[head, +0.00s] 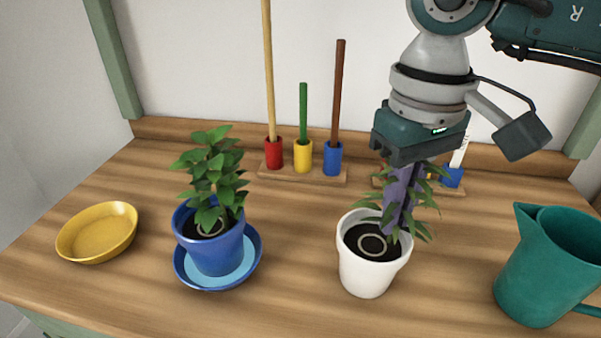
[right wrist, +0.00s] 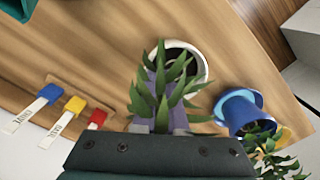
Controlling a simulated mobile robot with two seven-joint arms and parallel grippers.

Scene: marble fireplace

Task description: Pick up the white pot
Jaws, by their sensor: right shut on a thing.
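I cannot tell whether the pot's base touches the table. My left gripper is not in view.
A blue pot (head: 215,254) with a plant stands on a blue saucer (head: 205,282) to the left. A yellow bowl (head: 98,235) is farther left, a teal pitcher (head: 545,275) at right. Racks with upright sticks (head: 303,172) stand at the back. The front middle is clear.

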